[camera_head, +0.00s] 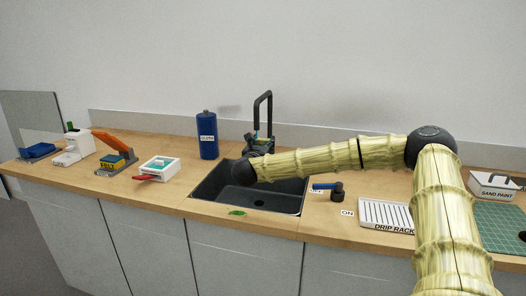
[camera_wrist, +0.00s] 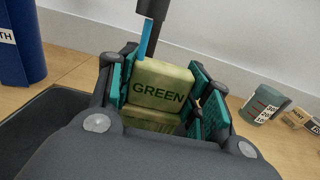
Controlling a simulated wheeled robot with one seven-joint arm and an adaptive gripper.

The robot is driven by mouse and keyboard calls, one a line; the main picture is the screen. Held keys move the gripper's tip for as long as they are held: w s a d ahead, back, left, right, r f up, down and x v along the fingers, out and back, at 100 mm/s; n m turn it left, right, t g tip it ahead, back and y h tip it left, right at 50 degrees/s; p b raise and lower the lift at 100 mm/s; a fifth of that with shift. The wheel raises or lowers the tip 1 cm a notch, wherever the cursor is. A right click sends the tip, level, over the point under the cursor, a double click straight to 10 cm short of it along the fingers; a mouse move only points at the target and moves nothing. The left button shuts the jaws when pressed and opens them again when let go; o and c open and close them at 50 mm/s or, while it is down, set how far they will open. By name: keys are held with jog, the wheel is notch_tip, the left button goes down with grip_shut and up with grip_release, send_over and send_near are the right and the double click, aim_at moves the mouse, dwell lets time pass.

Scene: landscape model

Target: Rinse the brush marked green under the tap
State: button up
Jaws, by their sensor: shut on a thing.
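My gripper (camera_wrist: 165,100) is shut on a pale yellow-green block lettered GREEN (camera_wrist: 160,88), the marked part of the brush, between its teal pads. Bristles cannot be made out. In the head view my gripper (camera_head: 258,146) is over the back of the dark sink (camera_head: 218,196), near the black tap (camera_head: 264,98). In the wrist view the tap's spout (camera_wrist: 152,8) is just above and behind the block. A blue strip like running water (camera_wrist: 147,40) comes down from it at the block's upper left; whether it touches is unclear. The blue-handled lever (camera_head: 326,186) is right of the sink.
A white tray with a red handle (camera_head: 158,169) is further left. The drip rack (camera_head: 385,212) and a sand paint tray (camera_head: 492,186) are right. A green patch (camera_head: 237,212) lies on the sink's front edge.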

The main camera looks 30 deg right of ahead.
jog(key=shift+s+d+b, duration=0.1)
jog(key=shift+d+b, duration=0.15)
jog(key=shift+b, duration=0.05)
jog(key=shift+s+d, duration=0.15)
jog(key=shift+d, duration=0.15)
jog(key=shift+a+b, duration=0.15)
jog(key=shift+b, duration=0.25)
jog(key=shift+w+a+b, duration=0.25)
jog(key=shift+a+b, duration=0.1)
jog(key=shift+b, duration=0.05)
jog(key=shift+a, duration=0.1)
jog(key=s+a+b, duration=0.2)
jog(key=s+a, duration=0.1)
jog(key=s, duration=0.4)
dwell(0.9)
jog(key=shift+s+a, duration=0.15)
dwell(1.0)
